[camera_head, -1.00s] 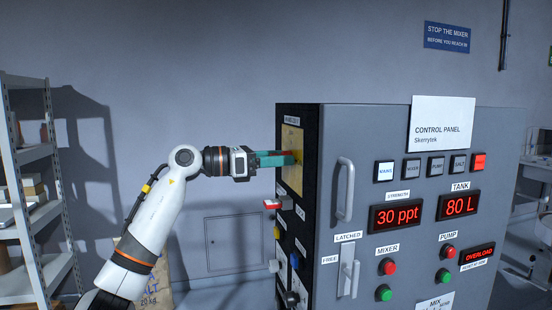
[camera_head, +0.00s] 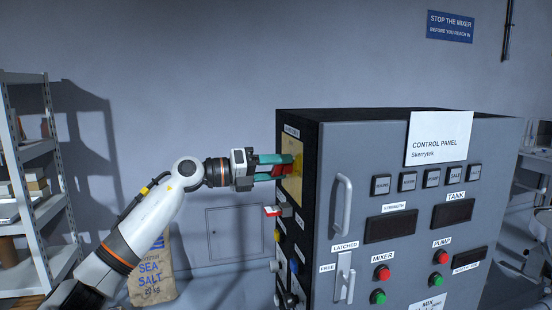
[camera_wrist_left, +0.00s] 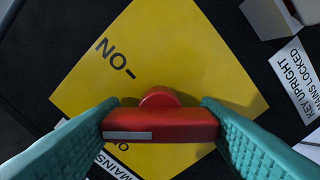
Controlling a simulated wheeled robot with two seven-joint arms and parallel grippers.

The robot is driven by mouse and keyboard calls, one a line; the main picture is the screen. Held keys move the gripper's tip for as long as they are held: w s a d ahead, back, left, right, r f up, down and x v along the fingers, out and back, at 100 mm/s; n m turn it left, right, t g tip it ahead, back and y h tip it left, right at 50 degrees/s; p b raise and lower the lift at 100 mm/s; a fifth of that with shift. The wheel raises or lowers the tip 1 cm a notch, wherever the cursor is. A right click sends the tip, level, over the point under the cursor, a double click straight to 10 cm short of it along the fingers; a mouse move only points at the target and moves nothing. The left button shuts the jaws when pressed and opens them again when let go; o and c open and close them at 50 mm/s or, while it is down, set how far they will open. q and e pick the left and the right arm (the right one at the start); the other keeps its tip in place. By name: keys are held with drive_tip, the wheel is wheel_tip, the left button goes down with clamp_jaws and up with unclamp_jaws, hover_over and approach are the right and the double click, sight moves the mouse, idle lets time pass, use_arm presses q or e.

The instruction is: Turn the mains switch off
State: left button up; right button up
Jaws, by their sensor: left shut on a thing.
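The mains switch has a red handle (camera_wrist_left: 175,125) on a yellow plate (camera_wrist_left: 185,50) marked ON and O, on the black left side of the cabinet. In the head view the handle (camera_head: 281,170) shows between the teal fingers, in front of the plate (camera_head: 292,188). My left gripper (camera_head: 287,165) is shut on the handle, one finger on each end in the wrist view. The O mark is partly hidden by the handle and fingers. The panel's lamps (camera_head: 408,181) and displays (camera_head: 391,226) are dark. My right gripper is not in view.
The grey control cabinet (camera_head: 400,150) has a door handle (camera_head: 343,203) on its front. A sea salt sack (camera_head: 152,270) and shelves (camera_head: 40,190) stand at left.

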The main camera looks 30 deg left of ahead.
use_arm(q)
drive_tip(key=n+p, duration=0.4)
drive_tip(key=shift+r+n, duration=0.2)
drive_tip(key=shift+n, duration=0.1)
drive_tip(key=shift+f+n+p, duration=0.2)
drive_tip(key=shift+n+p, duration=1.7)
drive_tip(key=shift+n, duration=0.1)
drive_tip(key=o, duration=1)
drive_tip(key=shift+f, duration=0.1)
